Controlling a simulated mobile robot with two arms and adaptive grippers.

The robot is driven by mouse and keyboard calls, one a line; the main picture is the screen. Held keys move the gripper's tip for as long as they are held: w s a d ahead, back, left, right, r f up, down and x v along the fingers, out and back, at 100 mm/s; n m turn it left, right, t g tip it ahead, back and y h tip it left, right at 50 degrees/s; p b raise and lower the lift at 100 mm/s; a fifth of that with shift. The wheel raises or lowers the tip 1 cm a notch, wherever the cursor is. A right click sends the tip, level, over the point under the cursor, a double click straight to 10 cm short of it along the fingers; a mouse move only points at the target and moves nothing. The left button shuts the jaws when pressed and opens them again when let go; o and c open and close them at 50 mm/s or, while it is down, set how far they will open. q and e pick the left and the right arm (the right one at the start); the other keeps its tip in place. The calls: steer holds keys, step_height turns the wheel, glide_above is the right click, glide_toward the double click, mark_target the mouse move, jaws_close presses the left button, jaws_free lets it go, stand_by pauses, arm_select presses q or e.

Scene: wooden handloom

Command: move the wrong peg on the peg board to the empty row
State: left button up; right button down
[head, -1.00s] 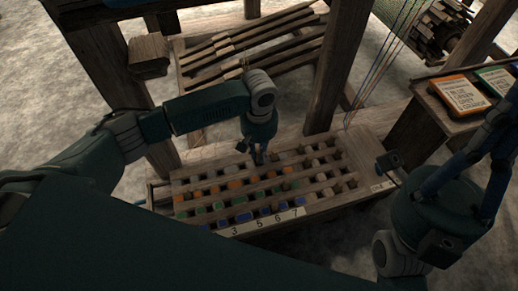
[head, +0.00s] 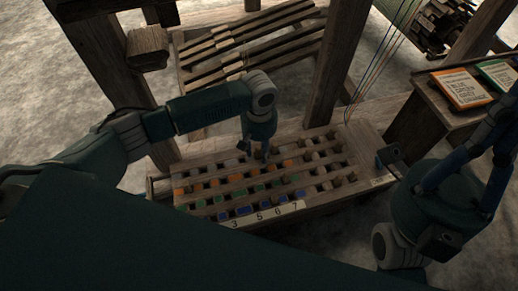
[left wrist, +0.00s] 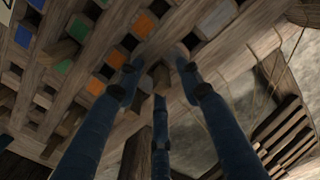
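The wooden peg board (head: 345,180) lies low in the middle of the head view, with rows of blue, green, orange and plain or grey pegs. Blue pegs (head: 240,211) stand along the front, with green pegs (head: 200,203) and orange pegs (head: 197,187) behind. My left gripper (head: 263,157) points down over the board's back half. In the left wrist view its fingertips (left wrist: 158,78) are spread, with a plain wooden peg (left wrist: 158,72) between them and gaps at its sides. I cannot tell which peg is wrong. My right gripper (head: 490,140) is raised at the right, away from the board.
A number strip (head: 265,214) runs along the board's front edge. Loom posts (head: 340,65) rise behind it, with slanted wooden bars (head: 245,45) between them. Printed cards (head: 462,90) lie on a stand at the right. Thin threads hang beside the right post.

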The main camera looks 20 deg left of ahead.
arm_select(q)
step_height(320, 180, up, 12)
stand_by(0.6)
